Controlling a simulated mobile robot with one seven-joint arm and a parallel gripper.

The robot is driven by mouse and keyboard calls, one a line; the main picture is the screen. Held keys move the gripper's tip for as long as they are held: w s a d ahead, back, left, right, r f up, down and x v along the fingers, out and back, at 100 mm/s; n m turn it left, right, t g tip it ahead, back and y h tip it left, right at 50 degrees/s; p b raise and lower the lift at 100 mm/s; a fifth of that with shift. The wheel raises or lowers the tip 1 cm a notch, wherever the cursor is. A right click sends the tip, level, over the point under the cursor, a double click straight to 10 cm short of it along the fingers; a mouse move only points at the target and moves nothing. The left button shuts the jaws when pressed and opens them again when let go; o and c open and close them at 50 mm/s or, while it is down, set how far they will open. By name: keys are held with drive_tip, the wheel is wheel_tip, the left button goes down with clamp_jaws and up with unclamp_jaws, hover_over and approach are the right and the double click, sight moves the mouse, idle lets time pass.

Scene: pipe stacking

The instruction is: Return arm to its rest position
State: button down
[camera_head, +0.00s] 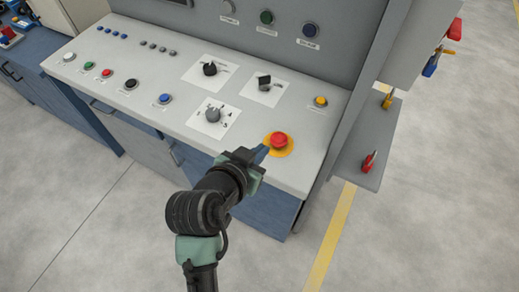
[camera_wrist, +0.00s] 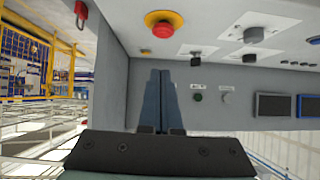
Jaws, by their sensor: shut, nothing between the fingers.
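My gripper (camera_head: 262,153) is at the front right of a grey control panel, close to the red emergency button (camera_head: 279,140) on its yellow ring. In the head view the fingertips are just left of and below the button; I cannot tell whether they touch it. In the wrist view my gripper (camera_wrist: 161,72) shows two blue-grey fingers side by side, shut with nothing between them. The red button (camera_wrist: 163,30) appears beyond the fingertips there, with a visible gap in the picture. My arm reaches up from the bottom of the head view.
The sloped control panel (camera_head: 175,95) carries rotary switches such as the grey one (camera_head: 213,115), plus several coloured buttons. A grey side shelf (camera_head: 345,165) at the right holds a red padlock (camera_head: 369,162). Open floor (camera_head: 430,230) with a yellow line (camera_head: 329,240) lies at the right.

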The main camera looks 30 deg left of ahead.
idle(0.5)
drive_tip(key=w+d+r+t+y, duration=0.1)
drive_tip(key=w+d+r+t, duration=0.15)
drive_tip(key=r, duration=0.75)
drive_tip(key=w+d+r+t, duration=0.2)
drive_tip(key=w+r+t, duration=0.1)
drive_tip(key=r, duration=0.7)
drive_tip(key=w+d+r+t+y, duration=0.1)
drive_tip(key=w+d+r+t, duration=0.15)
drive_tip(key=r, duration=0.65)
drive_tip(key=s+d+r+t, duration=0.2)
drive_tip(key=s+r, duration=0.1)
drive_tip(key=r, duration=0.5)
drive_tip(key=s+d+r+t+h, duration=0.1)
drive_tip(key=s+d+r+t, duration=0.2)
drive_tip(key=r, duration=0.5)
drive_tip(key=s+d+r+t, duration=0.2)
drive_tip(key=s+r, duration=0.3)
drive_tip(key=r, duration=0.3)
drive_tip(key=shift+s+d+r+n+t+h, duration=0.15)
drive_tip(key=shift+d+n+t+h, duration=0.2)
drive_tip(key=shift+t, duration=0.35)
drive_tip(key=shift+a, duration=0.1)
